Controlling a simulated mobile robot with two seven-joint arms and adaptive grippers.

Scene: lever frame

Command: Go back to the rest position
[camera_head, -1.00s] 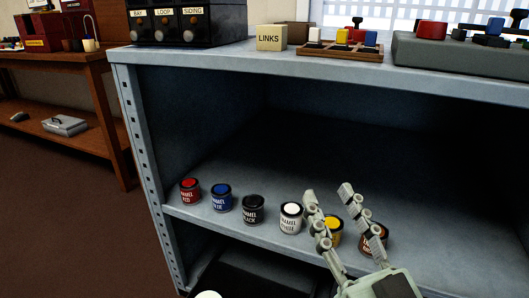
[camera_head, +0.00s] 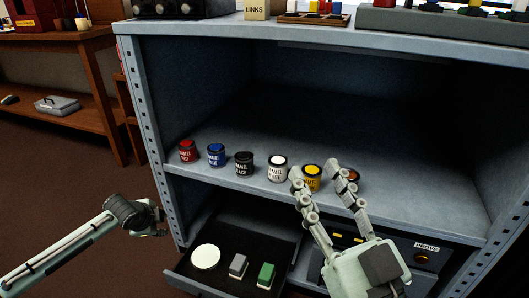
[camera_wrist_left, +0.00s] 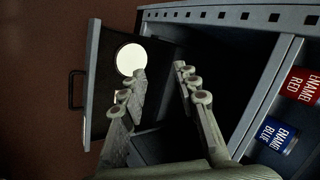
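My right gripper (camera_head: 317,168) is open in front of the shelf. Its fingers overlap the yellow can (camera_head: 313,181) and partly hide an orange-brown can (camera_head: 354,176) in the head view; nothing shows held between them. My left arm comes in at the lower left, with its end (camera_head: 153,218) beside the cabinet's left post. In the left wrist view my left gripper (camera_wrist_left: 158,72) is open and empty, its fingers pointing toward the open drawer (camera_wrist_left: 98,125). The drawer also shows in the head view (camera_head: 212,284).
Red (camera_head: 187,152), blue (camera_head: 216,155), black (camera_head: 244,165) and white (camera_head: 277,169) cans stand in a row on the shelf (camera_head: 300,203). The drawer holds a white disc (camera_head: 206,257), a grey block (camera_head: 238,266) and a green block (camera_head: 266,275). A wooden bench (camera_head: 62,110) stands left.

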